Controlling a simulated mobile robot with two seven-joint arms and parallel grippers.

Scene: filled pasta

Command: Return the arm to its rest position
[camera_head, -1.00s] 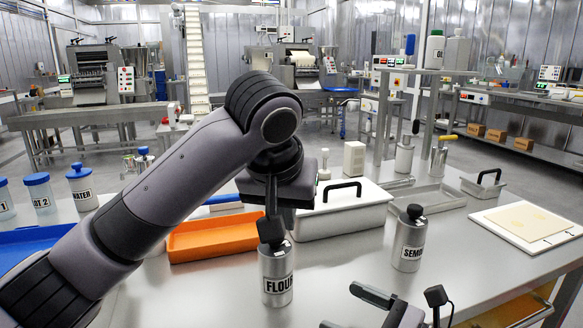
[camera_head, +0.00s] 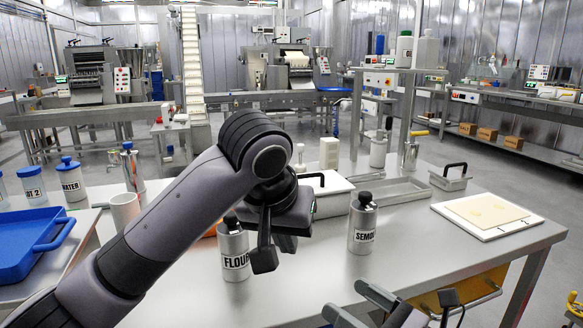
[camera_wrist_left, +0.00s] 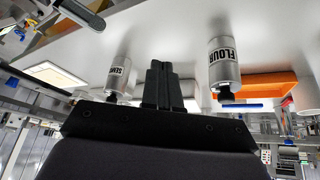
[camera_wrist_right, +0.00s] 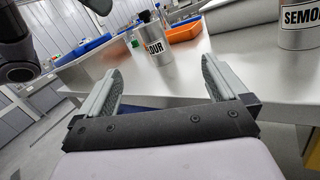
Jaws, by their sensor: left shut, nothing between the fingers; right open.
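My left gripper (camera_head: 265,252) is shut and empty. In the head view its fingers point down just right of the FLOUR shaker (camera_head: 235,252), a metal can with a black cap standing upright on the table. The left wrist view shows the closed fingers (camera_wrist_left: 160,85) between the FLOUR shaker (camera_wrist_left: 224,66) and the SEMOLINA shaker (camera_wrist_left: 118,76), apart from both. My right gripper (camera_head: 368,305) is at the bottom of the head view. The right wrist view shows its fingers (camera_wrist_right: 155,82) wide apart with nothing between them.
The SEMOLINA shaker (camera_head: 363,225) stands right of my left gripper. A white lidded box (camera_head: 330,190) is behind the arm. A board with pasta dough (camera_head: 487,216) lies at the right, a blue tray (camera_head: 28,246) at the left. The table front is clear.

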